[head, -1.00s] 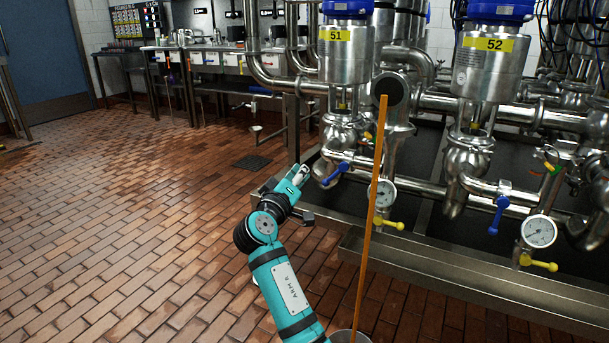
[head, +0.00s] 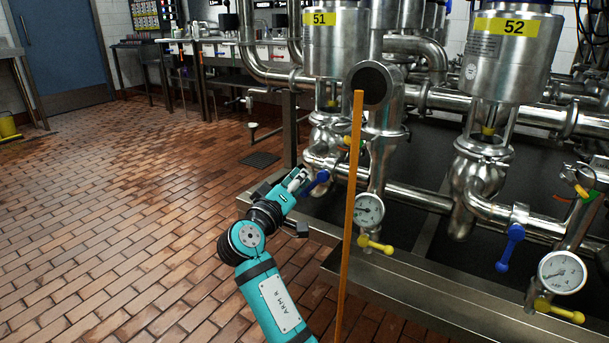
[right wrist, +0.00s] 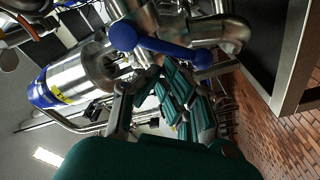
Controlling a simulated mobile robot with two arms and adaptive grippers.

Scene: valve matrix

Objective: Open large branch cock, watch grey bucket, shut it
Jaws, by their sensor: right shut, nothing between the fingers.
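A large dark-mouthed pipe end (head: 369,85) stands in front of the unit labelled 51 in the head view. A straight orange stream (head: 349,220) runs down from its mouth past the lower edge of the picture. The grey bucket is out of view. In the right wrist view, a blue lever (right wrist: 165,47) lies just beyond my gripper fingers (right wrist: 152,90). My left gripper is not in view.
Another blue lever (head: 510,246) hangs under unit 52. Gauges (head: 562,272) and yellow handles (head: 375,245) line the front. A steel trough edge (head: 450,300) runs below the pipes. The tiled floor (head: 110,220) at the left is mostly clear.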

